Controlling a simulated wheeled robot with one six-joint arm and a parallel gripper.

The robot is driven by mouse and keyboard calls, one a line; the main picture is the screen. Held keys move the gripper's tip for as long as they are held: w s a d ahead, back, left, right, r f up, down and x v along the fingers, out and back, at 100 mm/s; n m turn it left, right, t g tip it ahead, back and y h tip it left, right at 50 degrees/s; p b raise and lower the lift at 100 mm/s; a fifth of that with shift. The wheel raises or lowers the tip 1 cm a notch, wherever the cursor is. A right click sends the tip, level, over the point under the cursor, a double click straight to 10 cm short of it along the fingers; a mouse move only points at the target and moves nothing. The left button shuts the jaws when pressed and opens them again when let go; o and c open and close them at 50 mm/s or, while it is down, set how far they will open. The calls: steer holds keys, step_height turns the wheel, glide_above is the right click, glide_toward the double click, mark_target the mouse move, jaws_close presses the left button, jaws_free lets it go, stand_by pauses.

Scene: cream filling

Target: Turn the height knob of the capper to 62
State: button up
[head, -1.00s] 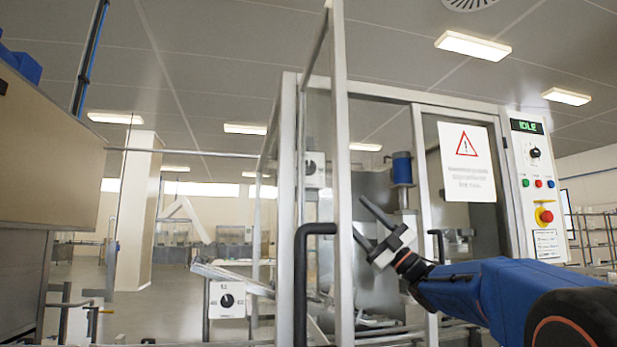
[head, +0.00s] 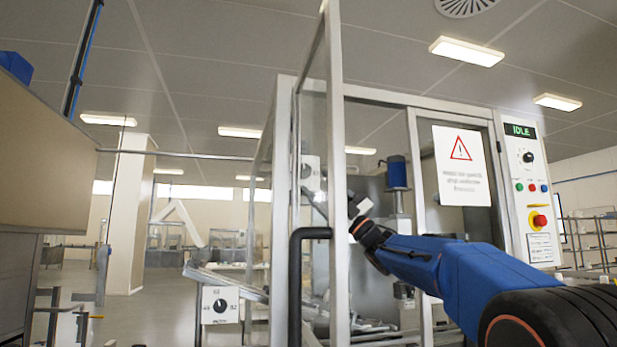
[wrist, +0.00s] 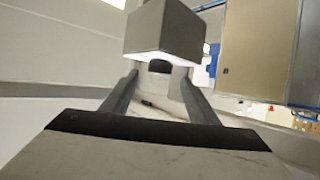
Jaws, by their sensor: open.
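My gripper (wrist: 160,78) is open, its two dark fingers apart in the wrist view. A grey block (wrist: 165,27) with a pale lower edge is ahead of them, with a dark rounded part (wrist: 159,66) beneath it, between the fingertips; I cannot tell what that part is. In the head view my gripper is partly hidden by the door post. A small plate with a dark knob (head: 309,171) shows behind the glass, just above a finger. Another white plate with a black dial knob (head: 220,305) stands lower left; its pointer reading is too small to be sure of.
The open glass door's post (head: 338,180) and black handle (head: 297,265) stand close to my arm. A control panel (head: 515,215) on the right shows IDLE, with a knob, buttons and a red emergency stop. A warning sign (head: 461,165) hangs on the machine door.

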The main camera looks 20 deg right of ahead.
steer(key=shift+x, duration=2.4)
steer(key=c, duration=1)
